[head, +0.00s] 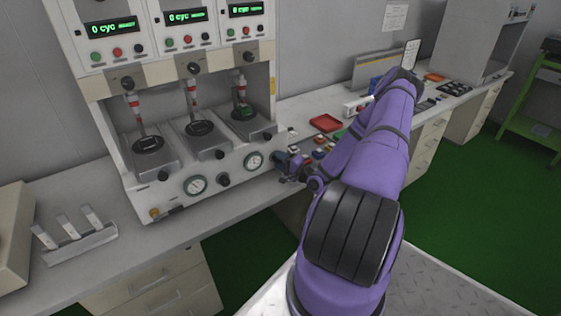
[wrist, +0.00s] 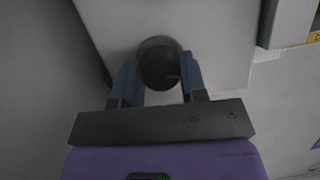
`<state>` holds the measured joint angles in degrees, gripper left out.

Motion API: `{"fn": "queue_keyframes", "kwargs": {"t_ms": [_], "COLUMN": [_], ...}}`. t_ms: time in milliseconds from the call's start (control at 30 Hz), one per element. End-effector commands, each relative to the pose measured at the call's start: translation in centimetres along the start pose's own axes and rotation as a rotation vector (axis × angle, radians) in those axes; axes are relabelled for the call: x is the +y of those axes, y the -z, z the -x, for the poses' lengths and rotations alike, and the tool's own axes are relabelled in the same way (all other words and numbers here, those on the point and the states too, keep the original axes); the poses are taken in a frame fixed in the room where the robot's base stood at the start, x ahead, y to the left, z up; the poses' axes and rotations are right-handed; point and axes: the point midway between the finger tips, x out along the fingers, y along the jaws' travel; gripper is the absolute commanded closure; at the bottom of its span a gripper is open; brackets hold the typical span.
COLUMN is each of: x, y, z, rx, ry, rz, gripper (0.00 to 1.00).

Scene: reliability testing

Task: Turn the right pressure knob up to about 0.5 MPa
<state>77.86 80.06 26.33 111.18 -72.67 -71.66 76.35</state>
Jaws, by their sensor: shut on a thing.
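The right pressure knob (wrist: 159,65) is a round black knob on the pale machine front. In the wrist view my gripper (wrist: 160,80) has its blue fingers on both sides of it, shut on it. In the head view my gripper (head: 281,161) is at the machine's lower right front, beside the right pressure gauge (head: 254,161), and hides most of that knob. The gauge is round with a white face and dark green rim; its needle is too small to read. The left gauge (head: 194,185) has another black knob (head: 222,179) to its right.
The three-station machine (head: 240,150) stands on a grey bench (head: 190,236). Small coloured parts and a red tray (head: 325,122) lie behind my arm. A rack with pale strips (head: 75,244) is at the left. The green floor in front is clear.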

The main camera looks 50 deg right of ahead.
Motion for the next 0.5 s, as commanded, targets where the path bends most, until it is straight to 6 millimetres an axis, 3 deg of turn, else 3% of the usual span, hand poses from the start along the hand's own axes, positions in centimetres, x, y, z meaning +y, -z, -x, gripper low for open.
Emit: {"fn": "queue_keyframes", "kwargs": {"t_ms": [200, 233, 300, 500], "x": [-0.01, -0.01, -0.01, 0.00], "y": [0.11, 0.11, 0.10, 0.06], "z": [0.02, 0.02, 0.02, 0.01], "rx": [0.002, 0.002, 0.002, 0.001], "ry": [0.000, 0.000, 0.000, 0.000], "rz": [0.002, 0.002, 0.002, 0.002], "gripper": [0.84, 0.54, 0.38, 0.35]}}
